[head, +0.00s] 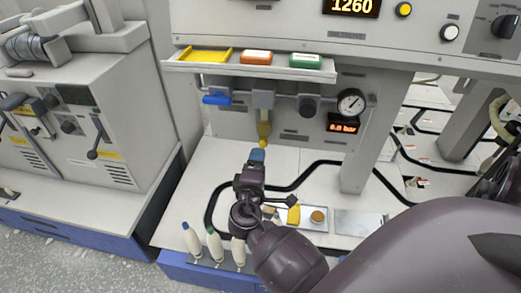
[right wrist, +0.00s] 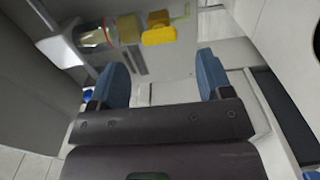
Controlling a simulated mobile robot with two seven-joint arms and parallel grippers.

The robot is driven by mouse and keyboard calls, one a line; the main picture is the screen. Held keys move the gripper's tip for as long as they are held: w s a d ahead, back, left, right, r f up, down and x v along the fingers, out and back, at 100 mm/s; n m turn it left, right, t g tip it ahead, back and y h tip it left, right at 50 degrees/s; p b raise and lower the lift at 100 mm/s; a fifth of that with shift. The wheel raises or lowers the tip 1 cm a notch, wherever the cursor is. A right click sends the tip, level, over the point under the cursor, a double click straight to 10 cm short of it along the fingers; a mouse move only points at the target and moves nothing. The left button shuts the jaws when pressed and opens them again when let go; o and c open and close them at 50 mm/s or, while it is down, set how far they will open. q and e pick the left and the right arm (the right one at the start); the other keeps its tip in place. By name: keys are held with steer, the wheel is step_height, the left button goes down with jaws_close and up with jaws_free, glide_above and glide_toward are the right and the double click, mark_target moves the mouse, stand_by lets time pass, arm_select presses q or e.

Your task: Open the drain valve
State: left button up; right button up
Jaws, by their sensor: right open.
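The likely drain valve is a small yellow handle (head: 263,141) at the bottom of the filter bowl (head: 264,115) under the shelf. In the right wrist view the yellow handle (right wrist: 159,36) shows beside a brassy fitting (right wrist: 129,28) and the clear bowl (right wrist: 92,38). My right gripper (head: 257,154) is just below and in front of the handle in the head view. Its blue fingers (right wrist: 163,80) are wide apart with nothing between them, and the handle is beyond them. My left gripper is not in view.
A blue lever (head: 217,98) is left of the bowl. A pressure gauge (head: 351,103) and a display reading 0.0 bar (head: 343,126) are right of it. The shelf (head: 250,68) overhangs the bowl. White bobbins (head: 214,245) stand at the front edge; a black hose (head: 290,187) crosses the worktop.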

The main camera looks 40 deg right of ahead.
steer(key=v, duration=0.5)
steer(key=shift+s+a, duration=0.25)
steer(key=shift+w, duration=0.1)
